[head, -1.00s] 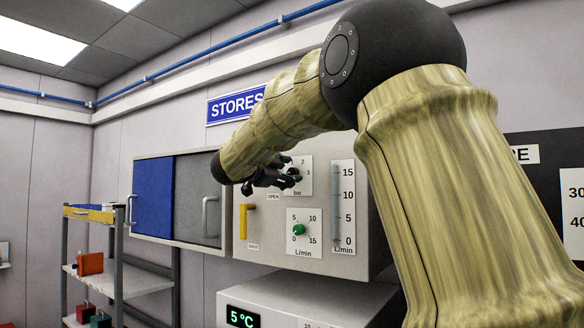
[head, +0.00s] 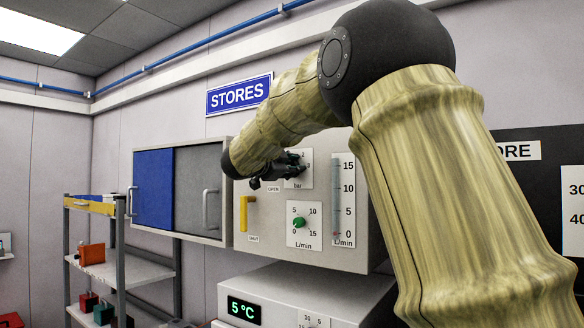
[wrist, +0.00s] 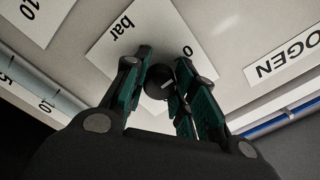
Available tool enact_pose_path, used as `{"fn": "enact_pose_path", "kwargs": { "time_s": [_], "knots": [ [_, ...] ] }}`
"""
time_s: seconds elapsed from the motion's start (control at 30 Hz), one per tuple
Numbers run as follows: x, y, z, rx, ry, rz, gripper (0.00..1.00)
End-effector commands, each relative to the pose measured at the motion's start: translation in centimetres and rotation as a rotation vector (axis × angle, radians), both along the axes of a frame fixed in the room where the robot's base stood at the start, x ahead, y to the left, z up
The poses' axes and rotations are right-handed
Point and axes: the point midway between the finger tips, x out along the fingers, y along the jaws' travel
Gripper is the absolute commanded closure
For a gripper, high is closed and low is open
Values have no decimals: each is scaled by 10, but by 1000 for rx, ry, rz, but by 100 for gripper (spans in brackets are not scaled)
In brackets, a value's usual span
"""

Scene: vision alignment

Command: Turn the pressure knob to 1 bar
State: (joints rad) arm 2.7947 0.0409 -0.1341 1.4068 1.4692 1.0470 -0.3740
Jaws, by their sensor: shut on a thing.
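The pressure knob (wrist: 157,82) is small and black with a white pointer mark. It sits between my fingertips on the white bar scale plate (head: 306,182). The same bar plate (wrist: 120,45) shows in the wrist view, with a 0 beside the right finger. My gripper (head: 298,164) is at this plate in the head view. In the wrist view my gripper (wrist: 164,62) has its dark green fingers shut on the knob, one on each side. The fingers hide much of the scale, and I cannot read the pointer's value.
Below is a green flow knob (head: 299,222) on an L/min plate. A flow tube scale (head: 343,200) stands to the right. A yellow lever (head: 244,213) and a cabinet with a grey door (head: 198,190) are left. A 5 °C display unit (head: 244,310) sits underneath.

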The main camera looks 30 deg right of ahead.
Motion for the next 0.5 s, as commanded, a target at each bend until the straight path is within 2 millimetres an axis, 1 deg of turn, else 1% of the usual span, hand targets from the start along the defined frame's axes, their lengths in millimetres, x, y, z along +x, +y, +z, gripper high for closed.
{"fn": "enact_pose_path", "kwargs": {
  "time_s": [0.27, 0.5],
  "knots": [
    [0, 0, -3, 17, -37, 0, 97],
    [0, -1, -7, 70, -167, -1, 97]
  ]
}}
